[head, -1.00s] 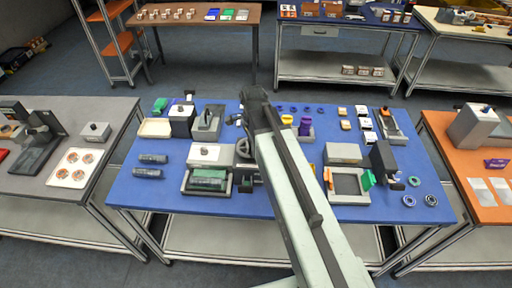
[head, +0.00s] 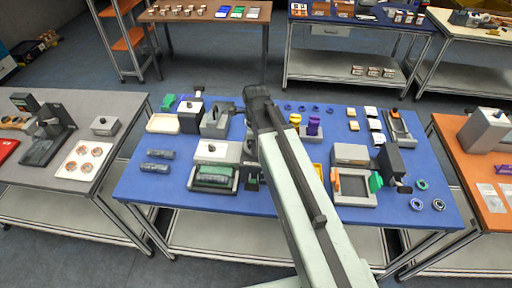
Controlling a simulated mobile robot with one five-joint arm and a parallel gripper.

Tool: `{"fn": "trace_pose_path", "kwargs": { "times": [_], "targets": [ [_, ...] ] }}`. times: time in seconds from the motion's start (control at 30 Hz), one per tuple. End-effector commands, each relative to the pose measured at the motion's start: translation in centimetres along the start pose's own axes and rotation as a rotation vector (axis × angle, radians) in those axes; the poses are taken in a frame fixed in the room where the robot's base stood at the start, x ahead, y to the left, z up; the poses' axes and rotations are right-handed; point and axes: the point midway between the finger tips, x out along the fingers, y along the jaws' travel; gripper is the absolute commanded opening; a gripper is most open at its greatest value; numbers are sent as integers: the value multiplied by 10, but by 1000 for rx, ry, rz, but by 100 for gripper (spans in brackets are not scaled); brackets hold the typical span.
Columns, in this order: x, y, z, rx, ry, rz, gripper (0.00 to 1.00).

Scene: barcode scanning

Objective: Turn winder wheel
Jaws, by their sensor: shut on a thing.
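My arm (head: 300,190) reaches over the blue table and ends in a dark joint (head: 258,92) near its back middle. My gripper is hidden behind the arm, so what it holds does not show. A grey machine with a white top plate (head: 217,152) and a green roll (head: 213,174) stands left of the arm. A small dark part (head: 250,149), possibly the winder wheel, shows at the machine's right side, partly covered by my arm. I cannot tell whether the gripper touches it.
Two dark cylinders (head: 157,160) lie at the left. A grey frame fixture (head: 354,188) and blue rings (head: 421,185) stand at the right. A purple part (head: 313,126) is behind the arm. The blue table's front left (head: 150,190) is clear.

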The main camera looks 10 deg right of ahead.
Motion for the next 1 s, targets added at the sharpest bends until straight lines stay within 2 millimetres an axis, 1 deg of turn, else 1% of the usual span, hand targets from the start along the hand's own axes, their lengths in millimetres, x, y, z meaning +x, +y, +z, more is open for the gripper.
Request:
{"fn": "trace_pose_path", "kwargs": {
  "times": [0.27,0.3,0.33,0.37,0.63,0.73,0.87,1.0],
  "targets": [
    [0,0,1,-1,-2,0,0],
    [0,0,1,-1,-2,0,32],
    [0,0,1,-1,-2,0,40],
    [0,0,0,-1,-2,0,43],
    [0,0,0,-1,-1,0,43],
    [-4,0,0,-1,-1,0,43],
    [-20,0,0,-1,-1,0,43],
    [-46,0,0,-1,-1,0,43]
  ]
}}
